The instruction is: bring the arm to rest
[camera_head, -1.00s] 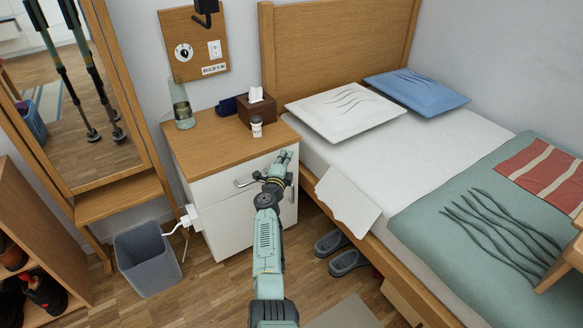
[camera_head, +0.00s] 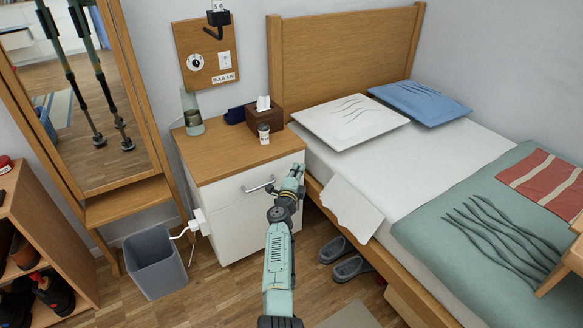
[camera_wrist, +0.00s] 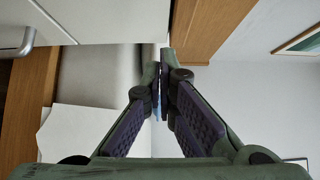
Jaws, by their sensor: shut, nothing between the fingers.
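My gripper (camera_head: 297,172) is in front of the right side of the white bedside cabinet, to the right of the drawer handle (camera_head: 259,184) and apart from it. In the wrist view my gripper (camera_wrist: 163,60) has its fingertips together with nothing between them. The drawer front (camera_head: 235,188) looks closed under the wooden top (camera_head: 215,157). The handle also shows at the upper left of the wrist view (camera_wrist: 20,43).
The bed (camera_head: 440,148) stands close on the right, with a white sheet of paper or cloth (camera_head: 351,206) over its edge. A grey bin (camera_head: 155,264) and a mirror (camera_head: 90,110) are on the left. Grey slippers (camera_head: 345,262) lie on the floor by the bed.

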